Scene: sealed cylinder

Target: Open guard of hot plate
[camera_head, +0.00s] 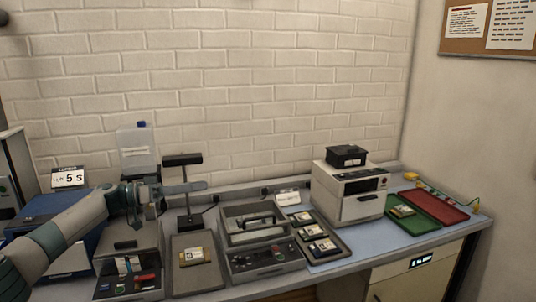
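The likely hot plate is a grey box unit (262,258) on the bench in the middle, with knobs and a red button on its sloped front. A guard with a dark handle (254,222) covers its top and looks lowered; I cannot see its hinge clearly. My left gripper (190,188) reaches in from the left, above the bench and to the left of the unit, apart from the handle. Its fingers point right and overlap in this side view, so their gap is not clear. My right gripper is out of view.
A lamp-like stand (183,161) rises behind my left gripper. A grey tray (192,281) lies left of the unit, another tray (341,252) right of it. A white machine (342,193) and green (406,229) and red (448,214) trays stand farther right.

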